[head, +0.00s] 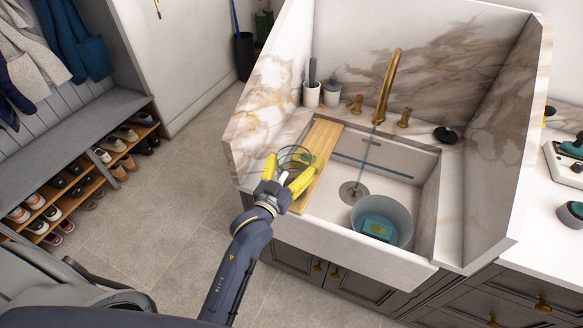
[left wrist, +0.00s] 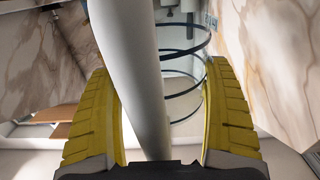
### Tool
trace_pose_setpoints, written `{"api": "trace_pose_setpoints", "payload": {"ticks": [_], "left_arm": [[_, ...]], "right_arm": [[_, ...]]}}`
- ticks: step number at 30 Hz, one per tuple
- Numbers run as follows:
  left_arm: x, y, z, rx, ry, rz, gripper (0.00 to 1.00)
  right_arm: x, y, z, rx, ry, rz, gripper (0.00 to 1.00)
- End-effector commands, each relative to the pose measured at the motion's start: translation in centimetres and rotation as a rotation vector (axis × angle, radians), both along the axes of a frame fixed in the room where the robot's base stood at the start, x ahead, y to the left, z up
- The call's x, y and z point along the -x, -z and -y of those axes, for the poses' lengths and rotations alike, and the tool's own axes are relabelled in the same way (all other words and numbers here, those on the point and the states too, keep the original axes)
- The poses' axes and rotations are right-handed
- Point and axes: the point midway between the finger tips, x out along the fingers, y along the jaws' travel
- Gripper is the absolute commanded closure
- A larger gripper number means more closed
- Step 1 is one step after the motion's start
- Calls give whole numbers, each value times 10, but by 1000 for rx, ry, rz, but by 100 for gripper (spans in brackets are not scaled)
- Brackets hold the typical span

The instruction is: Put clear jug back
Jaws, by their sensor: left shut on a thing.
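The clear jug (head: 297,153) is see-through with dark rings, at the left side of the sink, over the wooden board (head: 322,143). My left gripper (head: 283,176), with yellow fingers, is shut on it from the near side. In the left wrist view a pale bar, seemingly the handle, runs between the fingers, and the jug (left wrist: 188,62) stands just beyond. Whether the jug's base touches the board is hard to tell. My right gripper is out of view.
A grey tub (head: 398,218) with water and a greenish block stands in the sink (head: 425,205). A thin bluish stream falls from the brass tap (head: 388,85). Two cups (head: 331,93) stand on the back left ledge. A high marble side panel (head: 508,130) borders the sink.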

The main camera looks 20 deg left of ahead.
Motion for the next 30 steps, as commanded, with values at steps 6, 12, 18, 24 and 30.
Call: {"api": "trace_pose_setpoints", "payload": {"ticks": [6, 12, 18, 24, 30], "left_arm": [[0, 4, 0, -1, 0, 2, 63], [0, 5, 0, -1, 0, 2, 63], [0, 8, 0, -1, 0, 1, 6], [0, 8, 0, -1, 0, 1, 0], [1, 3, 0, -1, 0, 1, 0]], "right_arm": [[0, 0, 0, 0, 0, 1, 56], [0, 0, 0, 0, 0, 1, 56], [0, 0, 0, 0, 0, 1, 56], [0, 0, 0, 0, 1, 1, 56], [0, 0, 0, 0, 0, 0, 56]]}}
